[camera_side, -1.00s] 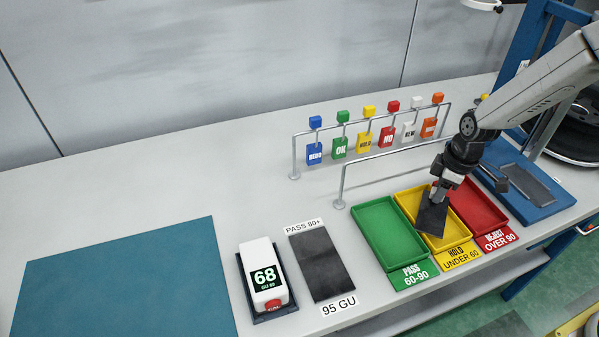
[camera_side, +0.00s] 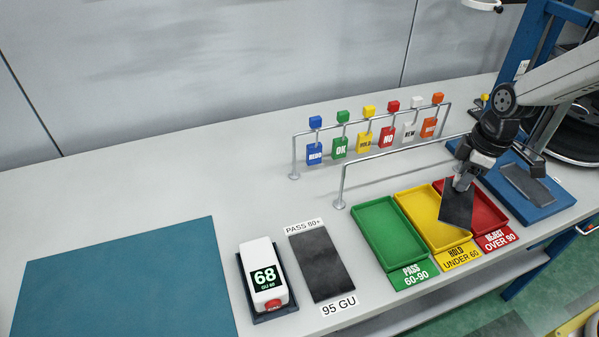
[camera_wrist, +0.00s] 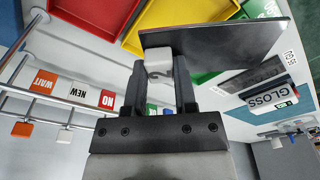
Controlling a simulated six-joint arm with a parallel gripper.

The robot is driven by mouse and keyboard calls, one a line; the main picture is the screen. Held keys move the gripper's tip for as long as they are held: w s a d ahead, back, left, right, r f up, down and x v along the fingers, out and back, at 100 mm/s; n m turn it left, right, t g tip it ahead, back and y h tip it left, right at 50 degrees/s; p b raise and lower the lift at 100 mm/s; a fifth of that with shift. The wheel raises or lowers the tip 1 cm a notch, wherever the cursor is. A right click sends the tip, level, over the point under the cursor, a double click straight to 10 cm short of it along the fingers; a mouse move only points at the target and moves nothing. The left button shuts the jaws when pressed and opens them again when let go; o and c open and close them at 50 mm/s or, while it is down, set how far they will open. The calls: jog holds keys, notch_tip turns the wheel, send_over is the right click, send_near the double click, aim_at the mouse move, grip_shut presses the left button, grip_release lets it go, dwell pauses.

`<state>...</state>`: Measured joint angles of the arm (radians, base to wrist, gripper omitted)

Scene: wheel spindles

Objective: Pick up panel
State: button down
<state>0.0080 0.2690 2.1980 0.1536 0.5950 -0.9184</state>
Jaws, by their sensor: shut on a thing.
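A dark flat panel (camera_side: 457,208) is held in my gripper (camera_side: 463,182), tilted, in front of the red and yellow trays in the side view. Another dark panel (camera_side: 320,264) lies flat on the bench between the "PASS 80+" and "95 GU" labels. A further dark panel (camera_side: 527,184) lies on the blue board at the right.
Green (camera_side: 386,237), yellow (camera_side: 428,205) and red (camera_side: 492,212) trays stand in a row. A rail (camera_side: 341,190) runs behind them, with a tag rack beyond. A white meter (camera_side: 264,275) reading 68 sits at the left, near a teal mat (camera_side: 125,285).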

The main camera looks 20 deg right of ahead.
jog(key=s+r, duration=0.5)
jog(key=s, duration=0.5)
jog(key=shift+d+r, duration=0.1)
dwell(0.8)
jog(key=n, duration=0.3)
jog(key=w+a+f+n, duration=0.1)
jog(key=n, duration=0.2)
jog(key=a+n+g, duration=0.1)
jog(key=n, duration=0.2)
jog(key=shift+w+a+f, duration=0.15)
jog(key=shift+w+f, duration=0.1)
